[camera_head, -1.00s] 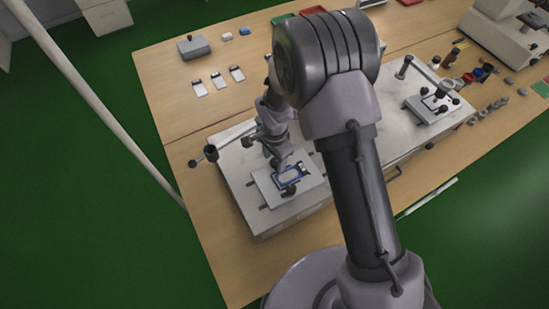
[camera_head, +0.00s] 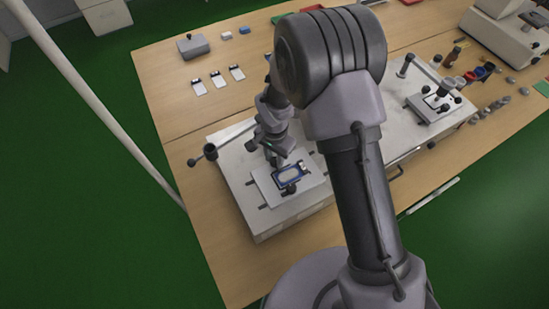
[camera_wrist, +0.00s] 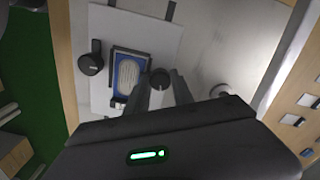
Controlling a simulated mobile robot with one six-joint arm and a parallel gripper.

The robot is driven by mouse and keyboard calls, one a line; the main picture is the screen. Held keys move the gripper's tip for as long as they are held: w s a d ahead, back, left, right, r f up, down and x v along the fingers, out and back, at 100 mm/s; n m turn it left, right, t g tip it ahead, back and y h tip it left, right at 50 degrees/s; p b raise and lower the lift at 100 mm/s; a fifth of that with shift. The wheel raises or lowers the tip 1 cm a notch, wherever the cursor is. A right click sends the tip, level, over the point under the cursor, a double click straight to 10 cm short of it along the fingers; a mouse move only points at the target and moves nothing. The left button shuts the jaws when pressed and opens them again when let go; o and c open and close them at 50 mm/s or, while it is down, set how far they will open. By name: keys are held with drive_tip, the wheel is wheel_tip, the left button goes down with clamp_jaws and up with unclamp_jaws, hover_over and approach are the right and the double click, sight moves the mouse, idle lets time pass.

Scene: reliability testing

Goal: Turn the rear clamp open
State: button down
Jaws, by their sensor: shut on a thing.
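The rear clamp (camera_wrist: 160,78) shows its dark round knob between my gripper's fingertips in the wrist view. My gripper (camera_wrist: 161,88) is shut on it; in the head view my gripper (camera_head: 275,160) is at the far edge of the light fixture plate (camera_head: 265,190), hiding most of this clamp. A blue-framed part with a pale face (camera_wrist: 129,75) lies on the plate beside the knob. The front clamp (camera_wrist: 90,64) has a dark knob and arm on the opposite side of the part; it also shows in the head view (camera_head: 289,188).
The plate sits on a pale bench block (camera_head: 245,165) with a post and handle (camera_head: 210,151) at its left corner. Several small cards (camera_head: 218,80) and a grey box (camera_head: 193,46) lie behind. A second fixture (camera_head: 433,106) stands at right.

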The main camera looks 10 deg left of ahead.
drive_tip(key=n+b, duration=0.1)
drive_tip(key=n, duration=0.2)
drive_tip(key=shift+n, duration=0.4)
drive_tip(key=n, duration=0.3)
drive_tip(key=shift+n+b, duration=0.3)
drive_tip(key=n, duration=0.3)
drive_tip(key=shift+n, duration=2.1)
drive_tip(key=shift+w, duration=0.1)
drive_tip(key=c, duration=1.1)
unclamp_jaws()
